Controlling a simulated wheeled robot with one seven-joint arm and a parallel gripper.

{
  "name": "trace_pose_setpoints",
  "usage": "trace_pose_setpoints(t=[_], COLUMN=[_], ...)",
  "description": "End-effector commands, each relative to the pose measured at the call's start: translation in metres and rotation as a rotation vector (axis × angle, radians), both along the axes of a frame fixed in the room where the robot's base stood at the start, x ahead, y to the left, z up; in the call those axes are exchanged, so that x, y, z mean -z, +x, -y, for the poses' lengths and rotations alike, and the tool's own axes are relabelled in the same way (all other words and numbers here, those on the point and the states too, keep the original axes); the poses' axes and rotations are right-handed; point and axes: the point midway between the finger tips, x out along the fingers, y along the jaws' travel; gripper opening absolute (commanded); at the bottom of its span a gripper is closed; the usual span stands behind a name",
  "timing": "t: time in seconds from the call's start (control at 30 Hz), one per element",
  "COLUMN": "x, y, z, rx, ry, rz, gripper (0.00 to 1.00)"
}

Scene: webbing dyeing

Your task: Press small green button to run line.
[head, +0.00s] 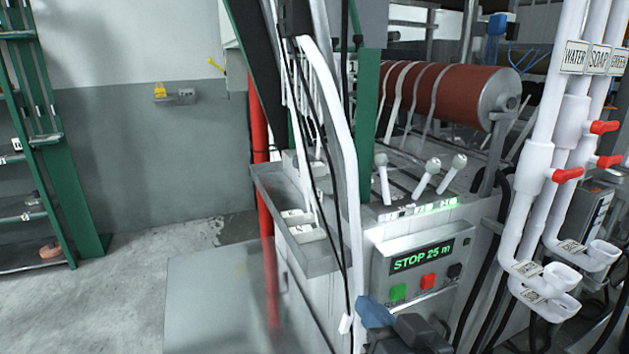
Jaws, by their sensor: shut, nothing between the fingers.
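The small green button (398,292) is the leftmost in a row on the front of a grey control box (381,274). A red button (428,281) and a black button (455,271) sit to its right. The display (422,257) above them reads "STOP 25 m" in green. My gripper (374,311), blue and dark grey, shows at the bottom edge just below the green button. It is shut and holds nothing. In the picture it lies apart from the button; the depth between them is hard to judge.
White pipes (541,168) with red valve handles stand at the right. Levers (424,177) rise above the box, with a red-brown roller (450,92) behind. White strips and a dark cable hang left of the box. The floor (110,300) at left is mostly open.

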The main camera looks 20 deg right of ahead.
Motion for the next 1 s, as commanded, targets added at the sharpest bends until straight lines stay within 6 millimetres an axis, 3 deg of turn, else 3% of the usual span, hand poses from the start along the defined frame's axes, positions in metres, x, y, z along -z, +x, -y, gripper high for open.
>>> trace_pose_setpoints(t=[0.2,0.5,0.8,1.0], x=[-0.045,-0.119,-0.205,-0.267], y=[0.054,0.111,0.150,0.163], z=[-0.002,-0.005,-0.009,-0.011], rx=[0.033,0.076,0.113,0.129], ry=[0.080,0.212,0.364,0.478], rz=[0.037,0.076,0.113,0.136], gripper=[0.00,0.00,0.00,0.00])
